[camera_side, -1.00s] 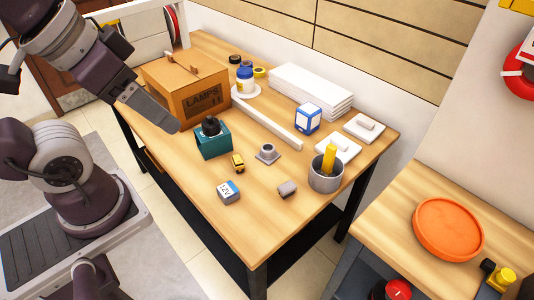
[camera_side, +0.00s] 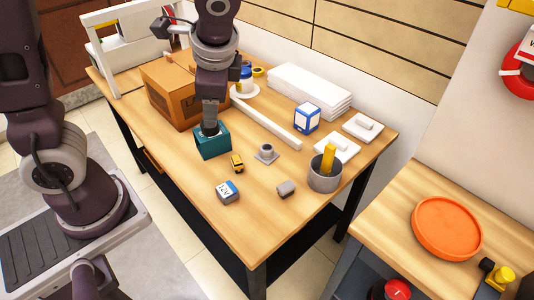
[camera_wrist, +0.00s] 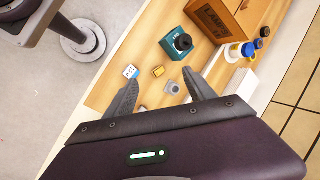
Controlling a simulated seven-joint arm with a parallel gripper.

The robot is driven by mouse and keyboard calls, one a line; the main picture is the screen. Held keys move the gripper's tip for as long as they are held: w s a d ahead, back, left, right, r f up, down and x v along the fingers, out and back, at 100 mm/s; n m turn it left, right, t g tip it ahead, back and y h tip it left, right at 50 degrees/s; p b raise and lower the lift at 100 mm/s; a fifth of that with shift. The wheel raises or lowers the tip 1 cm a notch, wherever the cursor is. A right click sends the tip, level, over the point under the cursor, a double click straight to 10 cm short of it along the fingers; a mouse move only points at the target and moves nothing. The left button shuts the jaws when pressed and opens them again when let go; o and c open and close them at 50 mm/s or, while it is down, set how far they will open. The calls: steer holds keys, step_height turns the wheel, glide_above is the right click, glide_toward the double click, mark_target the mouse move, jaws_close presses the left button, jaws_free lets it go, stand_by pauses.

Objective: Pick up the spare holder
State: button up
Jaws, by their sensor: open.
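A small grey holder with a square base and a round socket (camera_side: 266,153) stands on the wooden table. A black round holder-like piece (camera_wrist: 183,42) sits in an open teal box (camera_side: 213,147); I cannot tell which of the two is the spare. My gripper (camera_side: 210,120) points down and overlaps the teal box in the side view, hiding part of the black piece. In the wrist view, my gripper's fingers (camera_wrist: 161,77) are spread and empty, well above the table. The grey holder (camera_wrist: 173,88) appears between them there, and the teal box lies beyond.
Near the holders are a yellow toy-like block (camera_side: 237,163), a 12V battery (camera_side: 228,192), a small grey block (camera_side: 286,188) and a grey cup (camera_side: 325,178). A cardboard LAMPS box (camera_side: 182,100) stands at the back left. The table's front corner is clear.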

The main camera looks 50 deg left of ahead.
steer(key=w+d+f+m+t+y, duration=0.1)
steer(key=w+f+m+y, duration=0.4)
steer(key=w+f+m, duration=0.7)
steer(key=m+t+y, duration=0.2)
steer(key=m+t, duration=0.2)
glide_toward(266, 147)
steer(key=shift+a+f, duration=0.1)
steer(key=shift+a, duration=0.25)
steer(key=x, duration=0.7)
steer(key=shift+w, duration=0.15)
jaws_close()
